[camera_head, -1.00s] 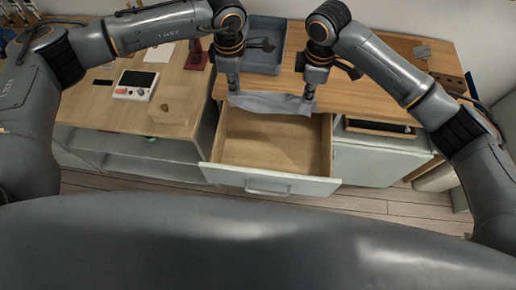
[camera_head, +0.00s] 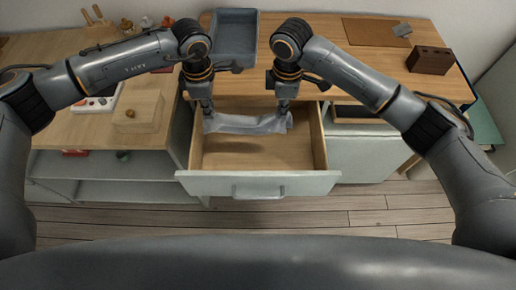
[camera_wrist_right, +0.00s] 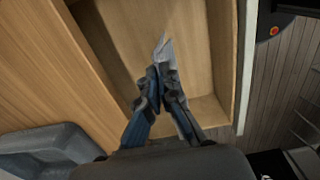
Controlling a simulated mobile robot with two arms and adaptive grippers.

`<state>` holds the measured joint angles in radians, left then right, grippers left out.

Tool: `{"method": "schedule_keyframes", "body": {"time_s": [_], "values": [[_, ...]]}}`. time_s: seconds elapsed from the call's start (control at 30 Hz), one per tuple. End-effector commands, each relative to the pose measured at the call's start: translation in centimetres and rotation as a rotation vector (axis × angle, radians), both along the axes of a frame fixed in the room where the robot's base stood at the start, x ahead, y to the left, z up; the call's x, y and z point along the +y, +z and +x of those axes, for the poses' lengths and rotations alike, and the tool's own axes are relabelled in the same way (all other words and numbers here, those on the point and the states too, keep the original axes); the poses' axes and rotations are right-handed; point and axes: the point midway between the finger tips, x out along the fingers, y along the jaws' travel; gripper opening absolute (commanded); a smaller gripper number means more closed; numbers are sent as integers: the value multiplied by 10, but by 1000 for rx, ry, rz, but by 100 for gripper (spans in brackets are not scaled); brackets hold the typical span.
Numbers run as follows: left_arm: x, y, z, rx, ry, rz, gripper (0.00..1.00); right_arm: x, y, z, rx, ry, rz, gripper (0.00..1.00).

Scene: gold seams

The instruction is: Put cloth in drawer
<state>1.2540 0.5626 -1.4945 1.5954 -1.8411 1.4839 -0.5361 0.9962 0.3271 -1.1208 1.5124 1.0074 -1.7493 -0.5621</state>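A grey-blue cloth (camera_head: 246,124) hangs stretched between my two grippers, above the open drawer (camera_head: 257,183). The drawer is pulled out, and its wooden floor shows with a shadow below the cloth. My left gripper (camera_head: 208,112) is at the cloth's left end and my right gripper (camera_head: 284,108) at its right end. Both seem shut on it. In the right wrist view the fingers (camera_wrist_right: 163,75) are close together with a strip of cloth (camera_wrist_right: 164,48) at their tips, over the drawer interior. The left fingertips are small and partly hidden in the head view.
A grey tray (camera_head: 236,36) stands on the wooden tabletop behind my arms. A wooden box (camera_head: 139,111) sits on the left counter, and a brown block (camera_head: 430,60) lies at the right. Open shelves (camera_head: 105,180) are left of the drawer.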

Motion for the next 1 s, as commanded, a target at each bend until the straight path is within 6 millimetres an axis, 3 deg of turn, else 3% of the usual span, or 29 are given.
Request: {"method": "schedule_keyframes", "body": {"time_s": [0.03,0.5,1.0], "values": [[0,-18,0,1,0,0,0,0,-18,0,0,-1,-1,0],[0,-88,0,1,0,0,0,0,-87,0,0,0,0,0],[0,-93,0,1,0,0,0,0,-93,0,0,0,-1,0]]}}
